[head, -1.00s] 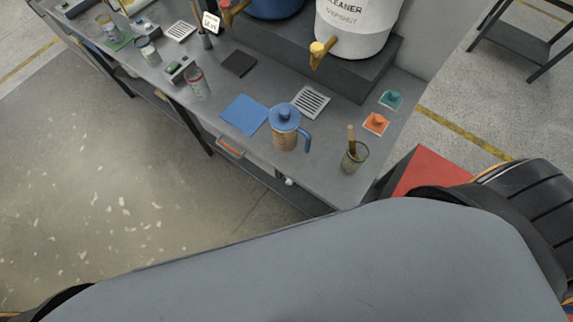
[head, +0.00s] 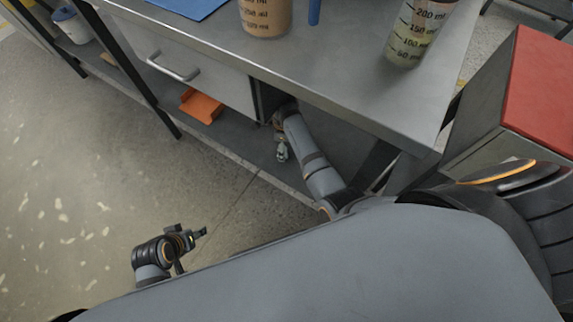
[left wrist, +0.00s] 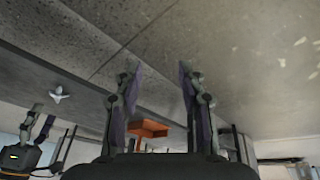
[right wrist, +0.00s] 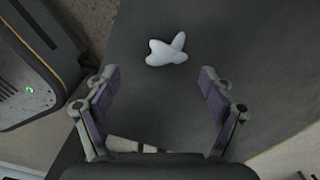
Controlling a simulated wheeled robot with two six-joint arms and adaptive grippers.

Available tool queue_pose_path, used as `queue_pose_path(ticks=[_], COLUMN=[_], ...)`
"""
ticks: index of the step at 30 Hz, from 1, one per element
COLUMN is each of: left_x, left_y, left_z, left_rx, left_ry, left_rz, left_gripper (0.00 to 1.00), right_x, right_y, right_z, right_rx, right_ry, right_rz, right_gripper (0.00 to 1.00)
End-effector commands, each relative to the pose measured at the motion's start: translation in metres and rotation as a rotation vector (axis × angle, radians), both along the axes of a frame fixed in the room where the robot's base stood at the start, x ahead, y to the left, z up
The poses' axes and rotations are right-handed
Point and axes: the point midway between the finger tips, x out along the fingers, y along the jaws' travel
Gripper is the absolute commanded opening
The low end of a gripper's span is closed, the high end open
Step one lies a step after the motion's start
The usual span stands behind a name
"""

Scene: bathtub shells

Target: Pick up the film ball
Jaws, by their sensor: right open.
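The film ball, a small white lobed lump (right wrist: 166,51), lies on a dark grey surface in the right wrist view. It also shows in the left wrist view (left wrist: 60,94), close to my right gripper (left wrist: 38,121). My right gripper is open and empty, its fingertips (right wrist: 158,75) apart, with the ball just beyond them. In the head view my right arm reaches under the table top, where a small pale shape shows at its end; ball and gripper are hard to separate there. My left gripper (head: 190,238) is open and empty (left wrist: 158,75), over the floor.
The table top (head: 350,75) with its drawer (head: 185,75) overhangs the lower shelf (head: 225,130). An orange tray-like piece (head: 201,106) lies on that shelf. A red-topped cabinet (head: 540,85) is at right.

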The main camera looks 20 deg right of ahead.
Motion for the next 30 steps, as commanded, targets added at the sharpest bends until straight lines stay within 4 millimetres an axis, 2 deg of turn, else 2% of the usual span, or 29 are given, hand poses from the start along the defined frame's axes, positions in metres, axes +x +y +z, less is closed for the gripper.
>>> queue_pose_path(ticks=[1, 8, 14, 18, 21, 30], left_x=[-0.004, -0.01, -0.008, -0.006, -0.006, 0.059], left_y=[0.0, 0.001, -0.002, -0.004, -0.006, -0.001], left_z=[-0.009, 0.0, -0.013, -0.013, -0.027, 0.017], left_rx=[0.003, 0.008, -0.008, -0.014, -0.03, -0.02], left_ry=[0.003, 0.009, -0.038, -0.057, -0.099, -0.39], left_rz=[0.0, 0.004, 0.009, 0.011, 0.02, 0.039], left_gripper=[0.4, 0.4, 0.4, 0.4, 0.4, 0.4], right_x=[0.005, 0.008, 0.008, 0.008, 0.01, 0.011], right_y=[0.001, 0.001, 0.001, 0.001, 0.002, 0.003], right_z=[-0.005, 0.008, -0.014, -0.018, -0.036, -0.045], right_rx=[-0.004, -0.012, -0.013, -0.013, -0.013, -0.013], right_ry=[0.002, 0.015, 0.017, 0.015, 0.015, 0.015], right_rz=[-0.043, -0.118, -0.115, -0.115, -0.114, -0.113], right_gripper=[0.83, 0.83, 0.83, 0.83, 0.83, 0.83])
